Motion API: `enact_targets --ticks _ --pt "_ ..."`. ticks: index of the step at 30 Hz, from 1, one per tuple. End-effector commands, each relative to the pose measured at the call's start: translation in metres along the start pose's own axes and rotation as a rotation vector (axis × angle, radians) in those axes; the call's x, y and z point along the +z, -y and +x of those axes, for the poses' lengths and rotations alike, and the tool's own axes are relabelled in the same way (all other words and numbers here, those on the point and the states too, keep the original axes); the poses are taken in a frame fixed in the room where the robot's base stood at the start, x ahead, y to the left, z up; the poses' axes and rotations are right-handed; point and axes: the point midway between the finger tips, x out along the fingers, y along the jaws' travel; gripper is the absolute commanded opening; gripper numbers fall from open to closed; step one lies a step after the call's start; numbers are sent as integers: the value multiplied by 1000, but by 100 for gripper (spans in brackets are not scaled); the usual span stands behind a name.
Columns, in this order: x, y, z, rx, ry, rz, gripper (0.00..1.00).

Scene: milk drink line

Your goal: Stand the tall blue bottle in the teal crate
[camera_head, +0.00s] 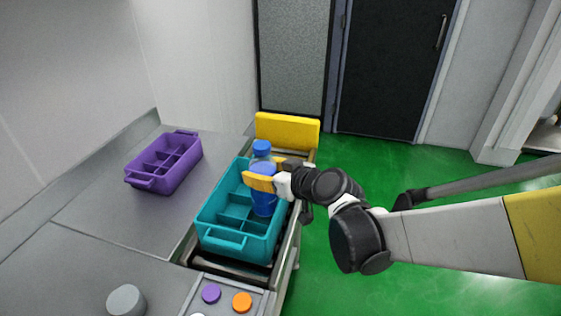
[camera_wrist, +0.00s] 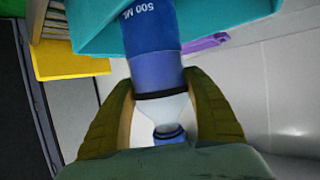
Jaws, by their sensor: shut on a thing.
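The tall blue bottle (camera_head: 263,199) has a blue cap and a "500 ML" label that reads in the wrist view (camera_wrist: 150,35). It is upright, with its lower part inside the teal crate (camera_head: 225,242), toward the crate's right side. My gripper (camera_head: 262,178) is shut on the bottle's upper part; its two fingers also show on either side of the bottle's neck in the wrist view (camera_wrist: 163,108). The crate has several compartments and shows at the top of the wrist view (camera_wrist: 235,22). The bottle's base is hidden by the crate, so I cannot tell whether it touches the bottom.
A purple divided crate (camera_head: 150,183) sits on the grey counter to the left. A yellow block (camera_head: 287,132) stands behind the teal crate. A panel with purple and orange buttons (camera_head: 242,302) and a grey round knob (camera_head: 126,300) are in front. Green floor lies to the right.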

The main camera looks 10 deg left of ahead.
Motion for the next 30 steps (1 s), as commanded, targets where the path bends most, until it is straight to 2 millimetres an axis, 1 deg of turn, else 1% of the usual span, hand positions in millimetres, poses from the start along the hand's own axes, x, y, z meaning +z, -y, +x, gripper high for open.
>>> enact_targets --ticks 5,12,14,20,24,25,27,30 --pt "11 0 5 0 -1 1 18" --pt "44 0 19 0 -1 0 18" --pt "47 0 20 1 -1 1 18" --pt "45 0 19 0 -1 1 18" --pt "49 0 20 0 -1 1 18" --pt "50 0 20 0 0 0 62" --pt "48 0 20 0 0 0 82" --pt "48 0 20 0 0 0 82"
